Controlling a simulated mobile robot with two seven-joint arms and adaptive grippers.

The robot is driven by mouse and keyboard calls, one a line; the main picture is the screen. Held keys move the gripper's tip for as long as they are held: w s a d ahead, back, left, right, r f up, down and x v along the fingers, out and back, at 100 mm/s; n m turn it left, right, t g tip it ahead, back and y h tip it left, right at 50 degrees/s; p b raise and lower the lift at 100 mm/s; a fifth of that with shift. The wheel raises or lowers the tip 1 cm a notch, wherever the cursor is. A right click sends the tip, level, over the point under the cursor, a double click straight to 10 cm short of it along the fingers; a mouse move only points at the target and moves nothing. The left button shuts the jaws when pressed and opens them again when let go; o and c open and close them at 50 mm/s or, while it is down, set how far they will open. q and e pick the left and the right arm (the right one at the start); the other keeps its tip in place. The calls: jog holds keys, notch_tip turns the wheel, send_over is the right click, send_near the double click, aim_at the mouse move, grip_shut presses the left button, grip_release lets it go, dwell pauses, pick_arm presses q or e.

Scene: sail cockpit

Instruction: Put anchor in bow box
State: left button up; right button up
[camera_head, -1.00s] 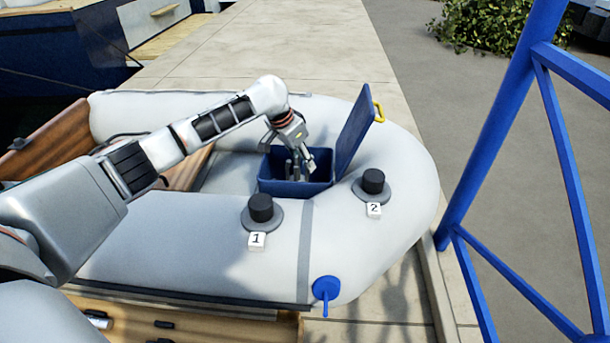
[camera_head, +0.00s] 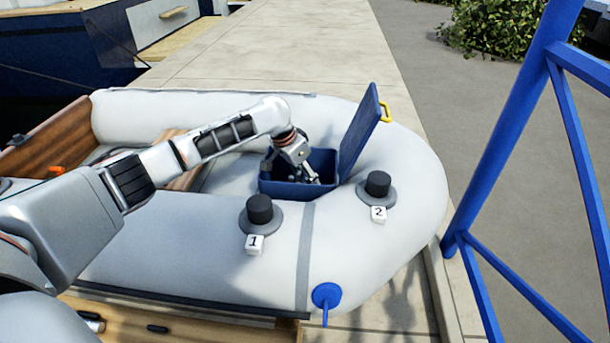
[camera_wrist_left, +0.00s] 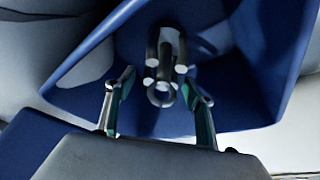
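The bow box (camera_head: 285,188) is a blue open box in the bow of the grey inflatable boat, with its lid (camera_head: 361,132) raised at the right. My left gripper (camera_head: 310,178) reaches down into the box's mouth. In the left wrist view, the dark anchor (camera_wrist_left: 164,66) with pale-tipped, folded arms is inside the blue box walls. The fingers of my left gripper (camera_wrist_left: 158,88) are spread apart, with the anchor just beyond and between their tips; I see no clear grip on it. In the head view, the anchor is mostly hidden. My right gripper is not in view.
Two black knobs on grey bases, labelled 1 (camera_head: 259,209) and 2 (camera_head: 377,185), stand on the boat's tube (camera_head: 160,235) near the box. A blue frame (camera_head: 500,140) rises at the right. The pier (camera_head: 310,50) lies beyond the boat.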

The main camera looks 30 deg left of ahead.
aim_at(292, 181)
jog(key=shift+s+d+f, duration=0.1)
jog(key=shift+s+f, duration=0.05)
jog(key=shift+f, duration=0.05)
pick_arm(q)
jog(key=v, duration=0.1)
jog(key=p+v, duration=0.1)
jog(key=v, duration=0.2)
jog(key=shift+w+r+p, duration=0.25)
jog(key=shift+r+p, duration=0.05)
jog(key=shift+p, duration=0.05)
jog(key=p+v, duration=0.1)
jog(key=v, duration=0.3)
jog(key=shift+w+d+p, duration=0.1)
jog(key=shift+p, duration=0.25)
jog(key=p+v, duration=0.1)
jog(key=v, duration=0.2)
jog(key=shift+s+r+p, duration=0.2)
jog(key=shift+s+p, duration=0.2)
jog(key=shift+s, duration=0.15)
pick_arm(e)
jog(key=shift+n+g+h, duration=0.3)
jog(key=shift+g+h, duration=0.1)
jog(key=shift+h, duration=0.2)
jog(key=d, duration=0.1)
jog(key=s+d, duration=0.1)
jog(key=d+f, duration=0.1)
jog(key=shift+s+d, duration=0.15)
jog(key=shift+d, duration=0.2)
